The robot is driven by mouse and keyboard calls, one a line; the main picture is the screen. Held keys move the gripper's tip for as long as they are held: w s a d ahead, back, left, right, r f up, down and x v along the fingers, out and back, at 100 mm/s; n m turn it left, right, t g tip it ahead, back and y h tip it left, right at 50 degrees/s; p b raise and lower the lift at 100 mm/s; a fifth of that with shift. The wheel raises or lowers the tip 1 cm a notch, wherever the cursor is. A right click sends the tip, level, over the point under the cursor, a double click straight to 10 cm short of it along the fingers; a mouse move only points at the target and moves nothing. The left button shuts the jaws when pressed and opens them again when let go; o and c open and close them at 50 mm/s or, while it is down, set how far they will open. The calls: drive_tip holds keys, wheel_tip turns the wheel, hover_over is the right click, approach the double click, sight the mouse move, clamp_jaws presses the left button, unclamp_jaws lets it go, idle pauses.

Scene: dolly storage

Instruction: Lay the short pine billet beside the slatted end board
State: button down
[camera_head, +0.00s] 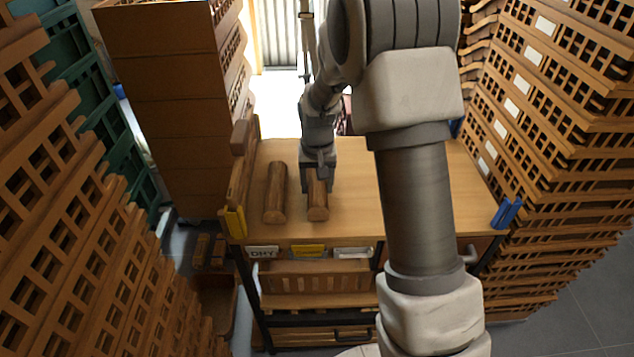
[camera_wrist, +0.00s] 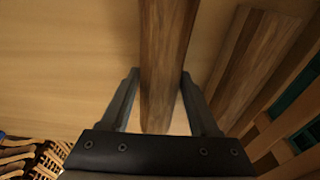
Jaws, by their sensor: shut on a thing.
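My gripper (camera_head: 318,184) is shut on a short brown wooden billet (camera_head: 318,212), over the near part of the wooden bench top (camera_head: 350,215). In the wrist view the held billet (camera_wrist: 165,60) runs between the two fingers (camera_wrist: 160,75). I cannot tell whether it touches the bench. A second wooden billet (camera_head: 275,193) lies on the bench to its left, with a gap between them; it also shows in the wrist view (camera_wrist: 250,60). The slatted end board (camera_head: 243,165) stands along the bench's left edge, beyond the second billet. Its slats show in the wrist view (camera_wrist: 290,125).
Stacked slatted crates rise close on the left (camera_head: 60,210) and right (camera_head: 560,150). A yellow bracket (camera_head: 235,221) and a blue bracket (camera_head: 507,212) sit at the bench's front corners. Labelled drawers and a shelf lie below. The bench right of the held billet looks clear.

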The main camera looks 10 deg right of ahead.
drive_tip(key=shift+f+b, duration=0.4)
drive_tip(key=shift+f, duration=0.05)
idle(0.4)
drive_tip(key=shift+c, duration=0.2)
unclamp_jaws()
drive_tip(key=shift+r, duration=0.1)
drive_tip(key=shift+s+r+p, duration=0.15)
drive_tip(key=shift+r+p, duration=0.95)
drive_tip(key=shift+r, duration=0.3)
wheel_tip(320, 180, up, 17)
drive_tip(key=s+p, duration=0.1)
drive_tip(key=s, duration=0.1)
drive_tip(key=shift+a+r+p, duration=0.15)
drive_tip(key=shift+a+p, duration=0.1)
drive_tip(key=shift+p, duration=0.05)
